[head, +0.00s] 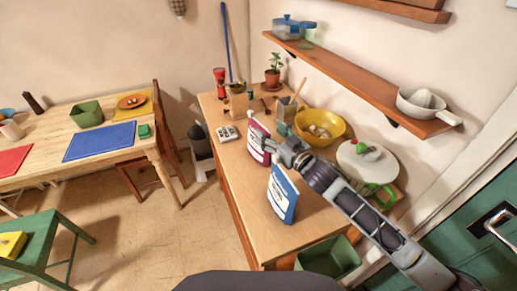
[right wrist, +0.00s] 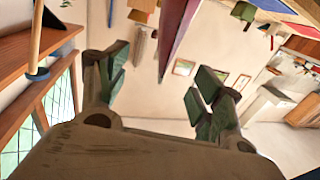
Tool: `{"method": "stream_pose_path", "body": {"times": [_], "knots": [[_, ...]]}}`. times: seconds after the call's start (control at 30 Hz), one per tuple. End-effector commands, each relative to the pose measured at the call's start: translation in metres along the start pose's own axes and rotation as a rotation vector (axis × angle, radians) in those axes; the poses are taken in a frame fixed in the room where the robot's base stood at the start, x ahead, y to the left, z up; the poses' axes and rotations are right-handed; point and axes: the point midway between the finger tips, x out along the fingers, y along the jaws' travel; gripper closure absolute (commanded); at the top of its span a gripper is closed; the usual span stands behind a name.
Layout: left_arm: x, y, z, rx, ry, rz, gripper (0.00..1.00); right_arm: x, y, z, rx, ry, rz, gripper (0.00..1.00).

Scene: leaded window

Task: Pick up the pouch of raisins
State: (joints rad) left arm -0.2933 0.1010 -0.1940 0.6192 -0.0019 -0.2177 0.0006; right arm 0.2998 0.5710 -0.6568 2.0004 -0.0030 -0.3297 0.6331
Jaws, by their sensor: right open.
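A maroon pouch with a white label (head: 258,141), which looks like the raisins pouch though its label is unreadable, stands upright on the wooden counter (head: 240,178). My right gripper (head: 276,150) is right beside the pouch's right side, and its arm comes in from the lower right. In the right wrist view the two fingers (right wrist: 158,88) are spread with nothing between their tips. A maroon, slab-like shape (right wrist: 178,38), apparently the pouch, shows beyond them. I cannot tell whether the gripper touches it. My left gripper is not in view.
A blue and white packet (head: 282,196) stands just in front of my right gripper. A yellow bowl (head: 335,121) and a white round plate (head: 352,174) are to the right. A shelf (head: 385,92) runs above. The counter's front left is clear.

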Motion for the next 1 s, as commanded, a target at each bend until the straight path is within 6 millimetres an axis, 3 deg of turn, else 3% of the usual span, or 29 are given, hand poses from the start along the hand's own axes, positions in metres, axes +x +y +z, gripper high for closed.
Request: {"method": "stream_pose_path", "body": {"times": [0.47, 1.0], "knots": [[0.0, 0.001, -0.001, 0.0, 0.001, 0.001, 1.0, 0.0, 0.0, 0.003, 0.001, -0.001, 0.0, 0.33], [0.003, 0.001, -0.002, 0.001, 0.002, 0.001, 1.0, 0.0, 0.0, 0.061, 0.002, 0.0, 0.0, 0.33]]}}
